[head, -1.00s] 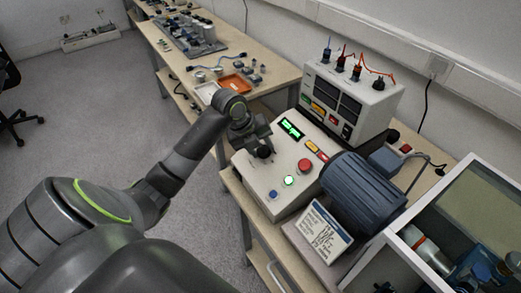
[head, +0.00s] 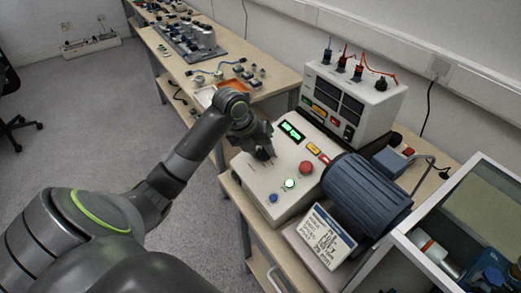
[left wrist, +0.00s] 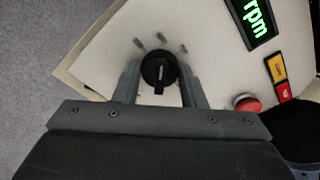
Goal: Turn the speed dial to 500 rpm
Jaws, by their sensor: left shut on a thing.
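The speed dial (left wrist: 159,71) is a round black knob with a light pointer line on the pale control box (head: 247,177). In the left wrist view it sits between the two fingers of my left gripper (left wrist: 160,85), which is shut on it. In the head view my left gripper (head: 262,150) comes down over the dial and mostly hides it. The green display (head: 291,131) is lit; in the left wrist view its part (left wrist: 253,20) reads "rpm", with the number cut off. My right gripper is not in view.
On the box are a red button (head: 306,168), a lit green button (head: 290,183) and a blue button (head: 273,197). A blue-grey motor (head: 366,195) stands at the right. A meter unit (head: 352,95) stands behind. A glass-sided case is at the lower right.

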